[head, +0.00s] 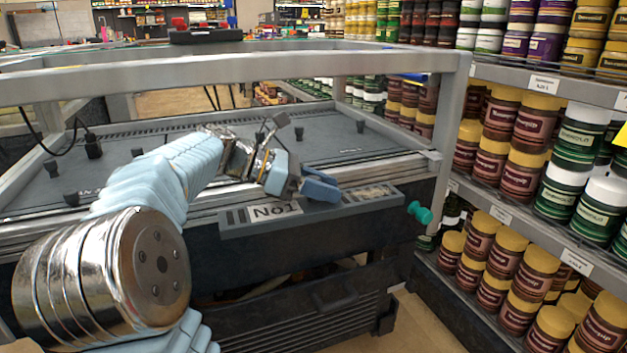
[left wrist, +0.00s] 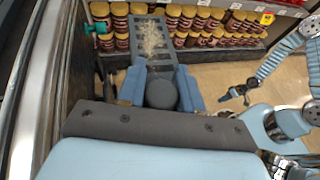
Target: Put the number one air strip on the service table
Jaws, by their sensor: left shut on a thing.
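The number one air strip (head: 330,209) is a long grey bar with a white label reading NO1. It lies lengthwise along the near side of the dark-topped, metal-framed table (head: 225,158), overlapping its front edge in the head view; I cannot tell whether it touches. My left gripper (head: 305,185) has blue fingers shut on the strip from above. In the left wrist view the strip (left wrist: 122,42) extends away beyond the fingers, with a dark round knob (left wrist: 161,94) between them. My right gripper (left wrist: 234,94) is small at the right of that view; its opening is unclear.
Several dark pegs (head: 298,132) stand on the tabletop. A metal bar (head: 250,66) of the frame crosses above it. A teal knob (head: 420,212) sticks out at the table's right corner. Shelves full of jars (head: 530,130) stand close on the right.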

